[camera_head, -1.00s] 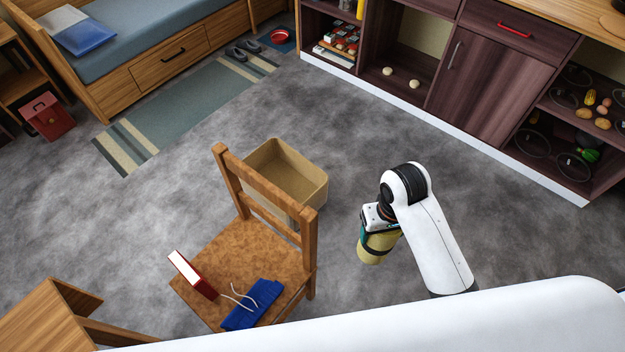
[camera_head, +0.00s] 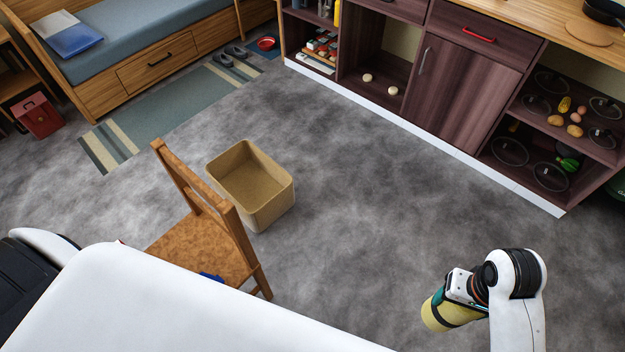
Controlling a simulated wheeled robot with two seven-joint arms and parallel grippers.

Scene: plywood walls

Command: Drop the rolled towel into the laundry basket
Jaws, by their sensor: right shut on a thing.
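The rolled towel (camera_head: 437,313), yellow with a dark band, is held in my right gripper (camera_head: 456,303) at the lower right, above the floor. The jaws are shut around it. The laundry basket (camera_head: 272,205), a tan open-topped box, stands on the grey floor near the picture's middle, behind the chair. It looks empty. The towel is well to the right of the basket and nearer to me. My left gripper is not in view.
A wooden chair (camera_head: 186,238) stands just left of the basket, with a blue thing (camera_head: 211,277) partly hidden on its seat. A dark cabinet (camera_head: 468,92) lines the back right. A bed (camera_head: 160,45) and striped rug (camera_head: 176,103) lie back left. Floor right of the basket is clear.

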